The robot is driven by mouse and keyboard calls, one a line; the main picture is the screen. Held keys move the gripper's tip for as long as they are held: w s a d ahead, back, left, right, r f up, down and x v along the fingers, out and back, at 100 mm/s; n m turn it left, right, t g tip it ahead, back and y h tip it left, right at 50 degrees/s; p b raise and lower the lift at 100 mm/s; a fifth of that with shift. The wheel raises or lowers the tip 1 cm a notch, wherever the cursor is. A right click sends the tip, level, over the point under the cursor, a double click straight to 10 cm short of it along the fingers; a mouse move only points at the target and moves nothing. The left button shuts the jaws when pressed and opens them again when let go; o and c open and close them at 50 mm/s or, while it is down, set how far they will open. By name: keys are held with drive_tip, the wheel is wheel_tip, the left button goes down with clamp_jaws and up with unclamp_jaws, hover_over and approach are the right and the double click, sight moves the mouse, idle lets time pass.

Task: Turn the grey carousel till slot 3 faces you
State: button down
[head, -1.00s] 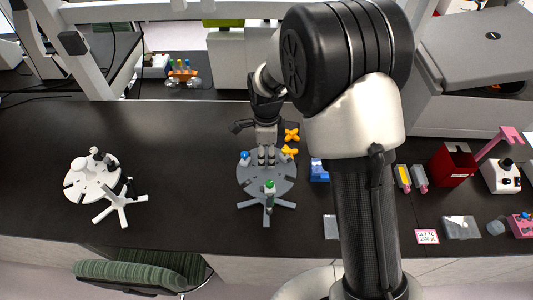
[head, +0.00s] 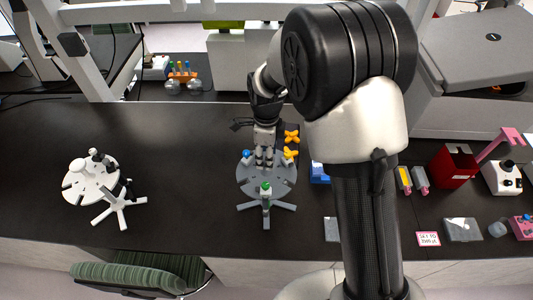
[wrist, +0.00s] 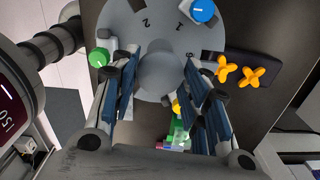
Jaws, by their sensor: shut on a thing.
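The grey carousel (head: 245,178) stands on the dark bench, with splayed feet. My gripper (head: 265,163) points down over its middle. In the wrist view the gripper (wrist: 163,80) is shut on the round grey centre knob (wrist: 165,68), one blue-padded finger on each side. Numbers 1 and 2 show on the disc; number 3 is not visible. A green-topped pipette (head: 265,187) hangs at the front, and also shows at left in the wrist view (wrist: 99,57). A blue-topped pipette (head: 246,154) is at the rear left, near number 1 in the wrist view (wrist: 202,10). A yellow top (wrist: 176,106) is partly hidden.
A white carousel (head: 72,190) stands to the left, with clear bench between. Orange crosses (head: 291,137) lie just right of the grey carousel. A blue item (head: 319,172) and a red box (head: 452,167) are farther right. A green chair (head: 125,272) is in front.

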drive_tip(key=c, duration=0.9)
unclamp_jaws()
drive_tip(key=shift+r, duration=0.1)
wheel_tip(320, 180, up, 12)
drive_tip(key=shift+f, duration=0.1)
drive_tip(key=s+d+f+n+t+b, duration=0.1)
drive_tip(key=s+d+f+n+b, duration=0.3)
drive_tip(key=s+n+b, duration=0.2)
drive_tip(key=s+d+f+n+t+b, duration=0.2)
drive_tip(key=s+d+f+n+b, duration=0.2)
drive_tip(key=s+n+b, duration=0.3)
drive_tip(key=s+d+f+n+t+b, duration=0.1)
drive_tip(key=s+d+f+n+b, duration=0.3)
drive_tip(key=s+b, duration=0.5)
drive_tip(key=shift+s+d+f+n+t+b, duration=0.15)
drive_tip(key=shift+s+d+n, duration=0.2)
drive_tip(key=shift+s+n, duration=0.2)
drive_tip(key=shift+s+d+r+n+t+b, duration=0.1)
drive_tip(key=shift+s+d+n, duration=0.35)
drive_tip(key=shift+s, duration=0.15)
drive_tip(key=shift+s+d+f+n+t+b, duration=0.15)
drive_tip(key=shift+s+d+n, duration=0.15)
drive_tip(key=shift+s+n, duration=0.25)
